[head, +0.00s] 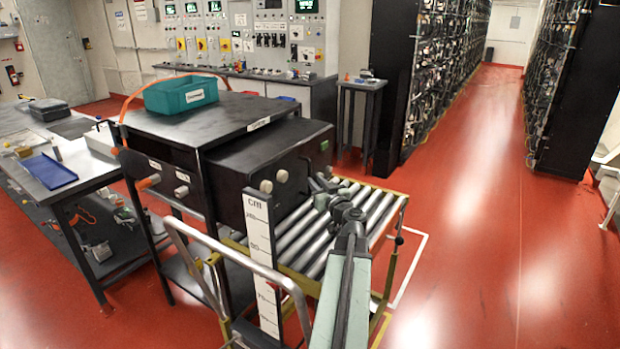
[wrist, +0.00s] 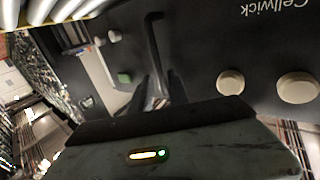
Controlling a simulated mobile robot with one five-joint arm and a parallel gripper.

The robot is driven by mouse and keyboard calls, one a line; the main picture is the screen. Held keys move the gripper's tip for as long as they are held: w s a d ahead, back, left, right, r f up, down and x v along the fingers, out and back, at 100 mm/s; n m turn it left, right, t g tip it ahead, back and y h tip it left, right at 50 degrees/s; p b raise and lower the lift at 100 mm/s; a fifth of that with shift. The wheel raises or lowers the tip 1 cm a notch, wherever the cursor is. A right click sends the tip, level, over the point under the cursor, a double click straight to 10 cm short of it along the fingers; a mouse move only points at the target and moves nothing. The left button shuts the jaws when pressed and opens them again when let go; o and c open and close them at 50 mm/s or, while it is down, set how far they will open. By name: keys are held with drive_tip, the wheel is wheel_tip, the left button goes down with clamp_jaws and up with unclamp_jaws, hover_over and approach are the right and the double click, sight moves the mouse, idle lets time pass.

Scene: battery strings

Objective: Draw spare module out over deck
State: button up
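The spare module (head: 268,165), a black box, sticks out of the dark bench housing (head: 195,130) over the roller deck (head: 345,215). Its rear is hidden inside the housing. In the wrist view its dark front face (wrist: 215,45) shows upside-down "Cellwick" lettering, two cream round knobs and a dark bar handle (wrist: 153,40). My gripper (head: 322,188) is at the right part of this face. In the wrist view its fingers (wrist: 160,82) lie close on both sides of the handle and appear shut on it.
A teal bin (head: 180,94) sits on the housing top. A white scale board marked "cm" (head: 262,255) and a curved push rail (head: 235,258) stand at the deck's near left. A workbench (head: 60,165) is at left. Red floor (head: 470,230) is clear at right.

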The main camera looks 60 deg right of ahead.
sight(310, 175)
drive_tip(key=x, duration=0.6)
drive_tip(key=shift+d, duration=0.15)
clamp_jaws()
idle(1.1)
